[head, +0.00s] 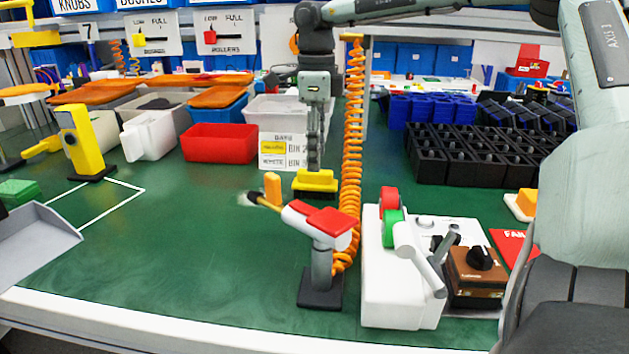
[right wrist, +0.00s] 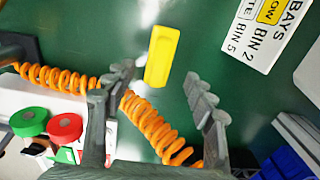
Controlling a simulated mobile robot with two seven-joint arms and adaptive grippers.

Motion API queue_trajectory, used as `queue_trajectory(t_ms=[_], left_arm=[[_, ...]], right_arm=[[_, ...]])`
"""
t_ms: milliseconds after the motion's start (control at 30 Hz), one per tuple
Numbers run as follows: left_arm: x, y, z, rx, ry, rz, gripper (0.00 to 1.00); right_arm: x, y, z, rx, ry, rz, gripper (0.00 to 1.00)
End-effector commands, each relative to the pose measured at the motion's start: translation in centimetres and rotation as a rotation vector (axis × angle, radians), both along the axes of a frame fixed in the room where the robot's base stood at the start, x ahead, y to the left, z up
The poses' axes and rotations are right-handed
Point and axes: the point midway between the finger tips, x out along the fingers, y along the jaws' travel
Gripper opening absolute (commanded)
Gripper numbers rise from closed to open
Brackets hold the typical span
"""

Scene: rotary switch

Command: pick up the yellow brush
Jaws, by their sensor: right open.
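The yellow brush (head: 316,182) is a small block-shaped piece lying on the green table near the middle of the head view. It also shows in the right wrist view (right wrist: 162,55), ahead of the fingers and between their lines. My right gripper (head: 314,160) points down just above it. Its fingers in the right wrist view (right wrist: 160,92) are spread apart with nothing between them. I cannot tell whether the fingertips touch the brush in the head view.
An orange coiled cable (head: 352,130) hangs close beside the gripper. A red-and-white tool on a stand (head: 321,225) and a white box with red and green knobs (head: 390,290) stand in front. A red bin (head: 220,143) is behind left.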

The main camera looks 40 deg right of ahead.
Motion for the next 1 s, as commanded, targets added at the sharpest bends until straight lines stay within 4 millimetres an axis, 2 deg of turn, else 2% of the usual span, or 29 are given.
queue_trajectory(t_ms=[433,567,767,1000], left_arm=[[0.2,0.0,-0.9,-0.004,0.005,-0.001,0.34],[0.2,0.0,-1.1,-0.005,0.005,-0.001,0.34],[0.2,0.0,-1.1,-0.005,0.004,-0.001,0.34],[0.2,0.0,-1.1,-0.005,0.004,-0.001,0.34]], right_arm=[[0.2,0.1,-6.0,0.002,0.003,-0.001,0.55],[0.2,0.0,-6.8,0.001,0.000,-0.001,0.55],[0.2,0.0,-6.9,0.001,-0.001,-0.001,0.55],[0.2,0.0,-6.9,0.001,-0.001,-0.001,0.27]])
